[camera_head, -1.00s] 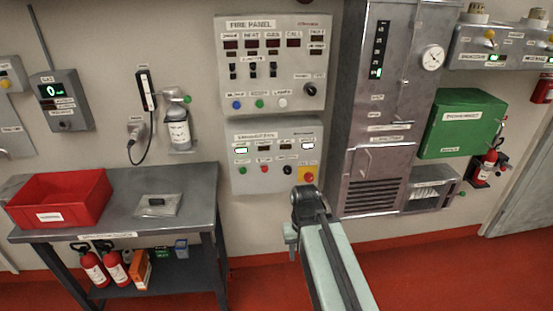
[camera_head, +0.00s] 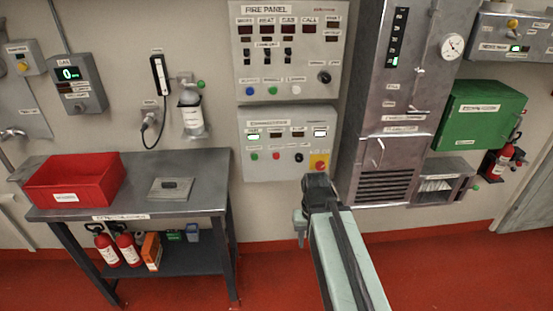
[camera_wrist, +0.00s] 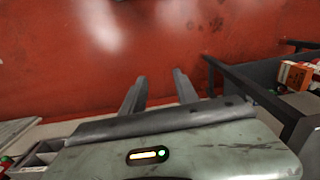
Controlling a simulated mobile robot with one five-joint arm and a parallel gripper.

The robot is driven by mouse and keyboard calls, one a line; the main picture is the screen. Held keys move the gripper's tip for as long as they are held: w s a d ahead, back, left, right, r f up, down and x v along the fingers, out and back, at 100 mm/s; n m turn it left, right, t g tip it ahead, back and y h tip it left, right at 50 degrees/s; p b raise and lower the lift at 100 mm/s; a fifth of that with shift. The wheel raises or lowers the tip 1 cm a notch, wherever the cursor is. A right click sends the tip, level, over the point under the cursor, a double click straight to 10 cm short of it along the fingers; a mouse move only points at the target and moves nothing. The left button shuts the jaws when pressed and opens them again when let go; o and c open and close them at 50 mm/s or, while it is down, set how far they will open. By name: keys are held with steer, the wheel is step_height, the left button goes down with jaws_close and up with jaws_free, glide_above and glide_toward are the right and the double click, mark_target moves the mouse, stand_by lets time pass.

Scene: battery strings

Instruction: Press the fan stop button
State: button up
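The grey ventilation panel (camera_head: 312,173) hangs on the wall below the fire panel. Its lower row has a green button (camera_head: 254,157), a red button (camera_head: 276,156), a black knob (camera_head: 299,157) and a larger red button on a yellow plate (camera_head: 320,165). The labels are too small to read, so I cannot tell which one is the fan stop. My arm's end is just below the panel's lower right corner in the head view, apart from the buttons as far as I can see. In the wrist view my gripper (camera_wrist: 160,78) points at the red floor, fingers apart and empty.
The fire panel (camera_head: 290,85) is above. A metal cabinet (camera_head: 385,130) stands close on the right. A grey table (camera_head: 130,205) with a red bin (camera_head: 75,180) is at left, and its frame shows in the wrist view (camera_wrist: 260,95). Red floor (camera_head: 270,270) lies clear between.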

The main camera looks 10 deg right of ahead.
jaws_close()
stand_by(1.5)
